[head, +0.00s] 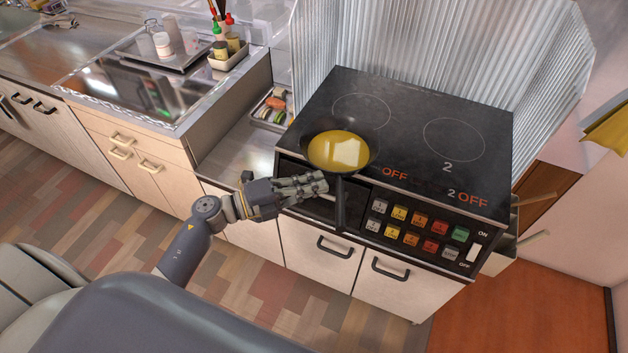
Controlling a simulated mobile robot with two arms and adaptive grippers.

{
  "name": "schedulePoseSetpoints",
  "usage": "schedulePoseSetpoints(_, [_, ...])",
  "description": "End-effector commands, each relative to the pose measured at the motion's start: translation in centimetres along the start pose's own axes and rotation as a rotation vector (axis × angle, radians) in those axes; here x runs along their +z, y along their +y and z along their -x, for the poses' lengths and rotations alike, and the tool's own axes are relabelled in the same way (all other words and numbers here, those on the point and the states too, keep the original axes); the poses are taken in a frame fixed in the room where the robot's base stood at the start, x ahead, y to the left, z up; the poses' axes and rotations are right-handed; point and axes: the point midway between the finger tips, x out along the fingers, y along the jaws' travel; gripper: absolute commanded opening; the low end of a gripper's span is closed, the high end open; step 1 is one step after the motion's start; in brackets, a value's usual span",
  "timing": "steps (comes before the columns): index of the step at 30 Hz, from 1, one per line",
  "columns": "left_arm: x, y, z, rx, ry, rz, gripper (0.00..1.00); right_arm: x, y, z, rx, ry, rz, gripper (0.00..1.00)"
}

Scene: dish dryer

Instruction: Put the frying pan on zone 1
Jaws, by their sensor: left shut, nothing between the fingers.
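The dark frying pan (338,172) is at the front left of the black cooktop. It holds something yellow with a pale square piece on it. Its handle (340,205) points toward me, over the front panel. The left burner ring (362,94), which I take as zone 1, lies behind the pan. The pan covers the ring's near edge in the picture, and no number 1 shows. My left gripper (318,184) is shut and empty, just left of the handle near the pan's front rim. I cannot tell whether it touches the handle. My right gripper is out of view.
The right burner ring (453,140) is clear and marked 2. The control panel (420,232) has several coloured buttons. A corrugated metal guard (420,50) stands behind the cooktop. A food tray (272,108) and a bottle caddy (229,60) are on the left.

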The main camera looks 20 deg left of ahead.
Motion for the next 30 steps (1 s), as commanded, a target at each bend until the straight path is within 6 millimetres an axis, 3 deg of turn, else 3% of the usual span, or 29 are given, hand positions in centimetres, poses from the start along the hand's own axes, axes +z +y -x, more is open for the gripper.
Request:
schedulePoseSetpoints(14, [0.6, 0.1, -0.5, -0.001, 0.000, -0.001, 0.00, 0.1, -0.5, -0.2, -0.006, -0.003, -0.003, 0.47])
schedulePoseSetpoints(30, [7.4, 0.2, -7.3, -0.001, -0.001, -0.002, 0.00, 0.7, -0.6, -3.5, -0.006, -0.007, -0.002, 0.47])
